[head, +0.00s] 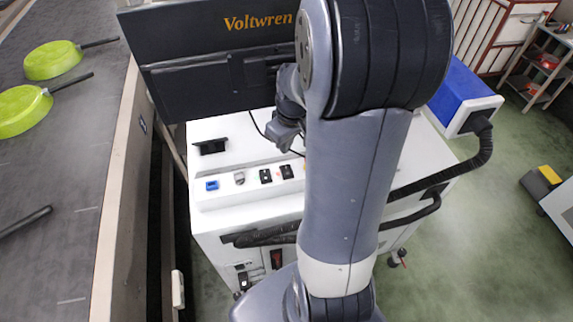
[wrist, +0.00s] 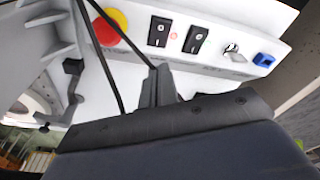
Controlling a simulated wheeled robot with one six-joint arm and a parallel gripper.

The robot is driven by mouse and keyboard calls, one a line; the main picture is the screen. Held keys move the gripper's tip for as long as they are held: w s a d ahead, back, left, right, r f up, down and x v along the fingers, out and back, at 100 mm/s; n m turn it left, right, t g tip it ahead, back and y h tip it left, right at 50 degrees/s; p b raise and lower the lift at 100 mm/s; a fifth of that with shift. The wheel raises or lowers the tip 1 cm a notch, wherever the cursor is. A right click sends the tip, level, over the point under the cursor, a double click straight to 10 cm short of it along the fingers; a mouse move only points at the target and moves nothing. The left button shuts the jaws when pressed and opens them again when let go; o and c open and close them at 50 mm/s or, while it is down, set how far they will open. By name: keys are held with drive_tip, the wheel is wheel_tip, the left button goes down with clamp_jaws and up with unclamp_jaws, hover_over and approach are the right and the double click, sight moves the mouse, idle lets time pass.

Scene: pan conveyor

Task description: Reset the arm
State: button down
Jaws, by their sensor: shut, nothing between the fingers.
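My arm rises in the middle of the head view and folds over a white machine cabinet (head: 212,230). My gripper (head: 285,138) is partly hidden behind my arm, in front of the dark Voltwren screen and above the cabinet top. In the wrist view, my gripper's fingers (wrist: 158,85) are together with nothing between them. They are near the cabinet's control panel, which has black rocker switches (wrist: 158,31), a key switch (wrist: 232,50), a blue button (wrist: 264,60) and a red button on yellow (wrist: 107,28). I cannot tell any touching.
The dark Voltwren screen (head: 205,60) stands behind the cabinet. A grey conveyor (head: 75,190) runs along the left with green pans (head: 52,60). A blue and white box (head: 460,92) is at right. Open green floor (head: 470,230) lies at the lower right.

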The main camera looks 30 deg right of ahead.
sight(285, 166)
drive_tip(key=shift+r, duration=0.15)
wheel_tip(285, 166, down, 7)
drive_tip(key=b, duration=0.5)
drive_tip(key=shift+b, duration=0.35)
drive_tip(key=shift+r, duration=0.1)
drive_tip(key=shift+r, duration=0.1)
